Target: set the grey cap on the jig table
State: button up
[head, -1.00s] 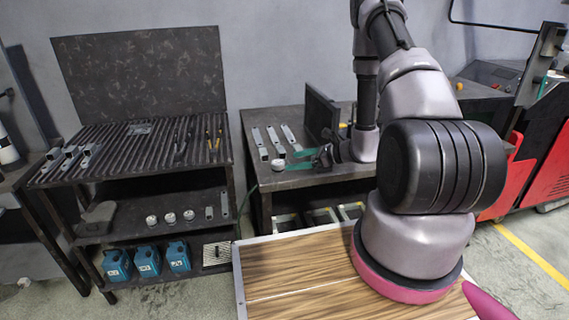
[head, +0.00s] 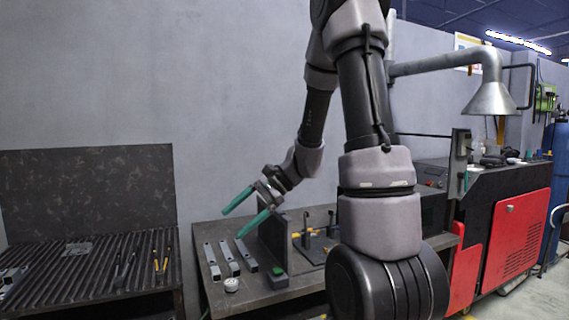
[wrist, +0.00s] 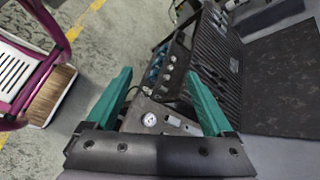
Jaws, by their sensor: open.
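The grey cap (head: 231,285) is a small, round, pale piece. It sits on the dark table (head: 262,297) near its left front edge, in front of the flat metal brackets. It also shows in the wrist view (wrist: 150,120) between my fingers, lower down. My gripper (head: 232,224) has two teal fingers, spread apart and empty. It hangs well above the table, clear of the cap. In the wrist view my gripper (wrist: 158,75) shows the same wide gap.
Several brackets (head: 229,258) lie behind the cap. A dark upright plate (head: 273,243) and clamp fixtures (head: 315,243) stand to their right. A slatted bench (head: 95,272) with a tall back panel (head: 88,195) is at left. A red machine (head: 515,240) stands at right.

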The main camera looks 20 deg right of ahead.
jog(key=s+d+r+n+t+h, duration=0.3)
jog(key=s+r+n+h, duration=0.1)
jog(key=s+r, duration=0.3)
jog(key=s+d+r+n+t+h, duration=0.2)
jog(key=s+d+r+n+h, duration=0.1)
jog(key=s+r, duration=0.4)
jog(key=shift+d+r+n+t+h, duration=0.4)
jog(key=shift+r+n+h, duration=0.15)
jog(key=shift+r, duration=0.4)
jog(key=shift+o, duration=1.1)
